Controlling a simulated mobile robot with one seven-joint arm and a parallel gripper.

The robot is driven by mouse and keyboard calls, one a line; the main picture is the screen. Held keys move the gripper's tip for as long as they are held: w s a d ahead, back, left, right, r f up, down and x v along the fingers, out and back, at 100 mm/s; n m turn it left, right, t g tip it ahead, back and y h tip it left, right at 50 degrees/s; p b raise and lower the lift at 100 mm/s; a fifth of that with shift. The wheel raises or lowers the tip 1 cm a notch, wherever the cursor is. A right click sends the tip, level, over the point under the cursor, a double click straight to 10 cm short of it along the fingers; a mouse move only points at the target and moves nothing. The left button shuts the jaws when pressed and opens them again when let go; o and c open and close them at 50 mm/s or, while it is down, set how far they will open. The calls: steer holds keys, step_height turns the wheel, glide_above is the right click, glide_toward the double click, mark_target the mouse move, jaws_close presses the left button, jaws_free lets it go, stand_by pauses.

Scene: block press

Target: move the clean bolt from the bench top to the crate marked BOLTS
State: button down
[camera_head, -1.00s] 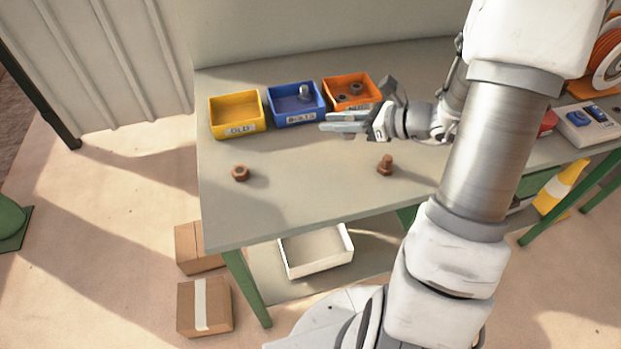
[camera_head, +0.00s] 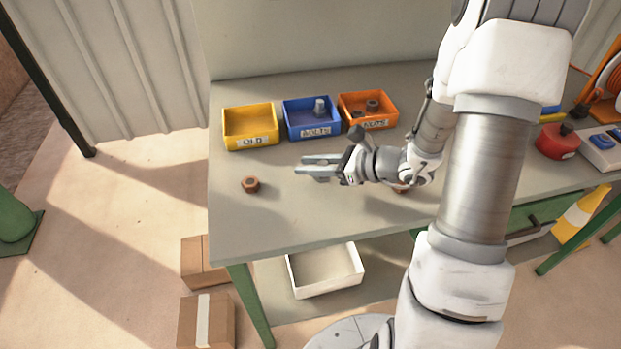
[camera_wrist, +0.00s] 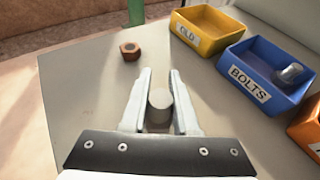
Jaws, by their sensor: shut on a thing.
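My gripper (camera_head: 306,166) is over the bench top (camera_head: 300,222), in front of the blue crate marked BOLTS (camera_head: 313,132). In the wrist view my gripper (camera_wrist: 160,76) is shut on a clean grey bolt (camera_wrist: 160,106), with its round end showing between the fingers. The head view does not show the held bolt clearly. The BOLTS crate (camera_wrist: 249,93) is to the right of the fingers in the wrist view, apart from them. Another grey bolt (camera_wrist: 290,73) stands in that crate.
A yellow crate marked OLD (camera_head: 250,142) and an orange crate (camera_head: 375,124) with dark nuts flank the blue one. A rusty nut (camera_head: 250,184) lies at the left. A rusty bolt (camera_head: 401,189) is mostly hidden under my wrist. The front left bench is clear.

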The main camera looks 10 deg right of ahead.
mark_target(310, 186)
steer(key=shift+f+b, duration=0.45)
steer(key=shift+f, duration=1.5)
steer(key=shift+f, duration=0.25)
steer(key=c, duration=0.7)
jaws_free()
steer(key=shift+r, duration=0.1)
